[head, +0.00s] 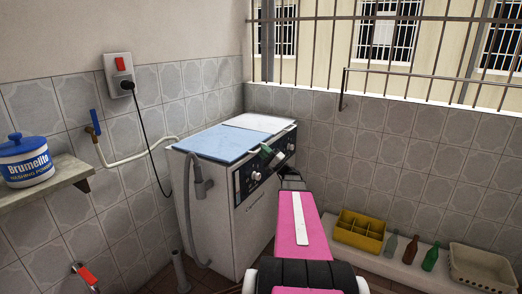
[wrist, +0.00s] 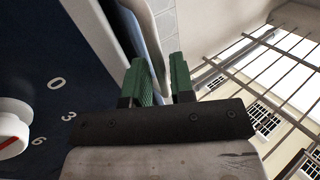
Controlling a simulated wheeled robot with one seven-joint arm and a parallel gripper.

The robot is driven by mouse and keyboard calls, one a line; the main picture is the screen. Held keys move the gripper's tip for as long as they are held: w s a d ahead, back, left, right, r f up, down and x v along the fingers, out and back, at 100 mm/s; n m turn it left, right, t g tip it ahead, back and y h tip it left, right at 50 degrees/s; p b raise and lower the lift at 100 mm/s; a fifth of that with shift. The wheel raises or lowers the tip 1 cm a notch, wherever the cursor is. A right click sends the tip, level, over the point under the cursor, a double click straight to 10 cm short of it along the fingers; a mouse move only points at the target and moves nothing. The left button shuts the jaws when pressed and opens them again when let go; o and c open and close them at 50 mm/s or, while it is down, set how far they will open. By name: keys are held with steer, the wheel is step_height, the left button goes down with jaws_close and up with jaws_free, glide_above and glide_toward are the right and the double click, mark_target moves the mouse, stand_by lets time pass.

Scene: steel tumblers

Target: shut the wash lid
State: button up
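The washing machine (head: 262,205) is a white twin-tub against the tiled wall. Its blue wash lid (head: 208,143) lies flat or nearly flat over the left part of the top; I cannot tell whether a small gap is left. A white lid (head: 258,122) covers the right part. My gripper (head: 266,153) is at the front edge of the top, near the lid's front right corner. In the wrist view, its green fingers (wrist: 160,80) stand apart with a pale rim (wrist: 152,40) running between them. I cannot tell whether they touch it.
The dark control panel (head: 262,170) with knobs is just below my gripper; a white knob (wrist: 12,128) shows close in the wrist view. A grey hose (head: 199,190) hangs at the machine's left front. A yellow crate (head: 359,232), bottles (head: 410,250) and a beige basket (head: 481,268) stand at right.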

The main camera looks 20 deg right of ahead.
steer(key=v, duration=0.8)
steer(key=shift+s+d+f, duration=0.15)
steer(key=shift+s+d, duration=0.05)
steer(key=shift+s, duration=0.1)
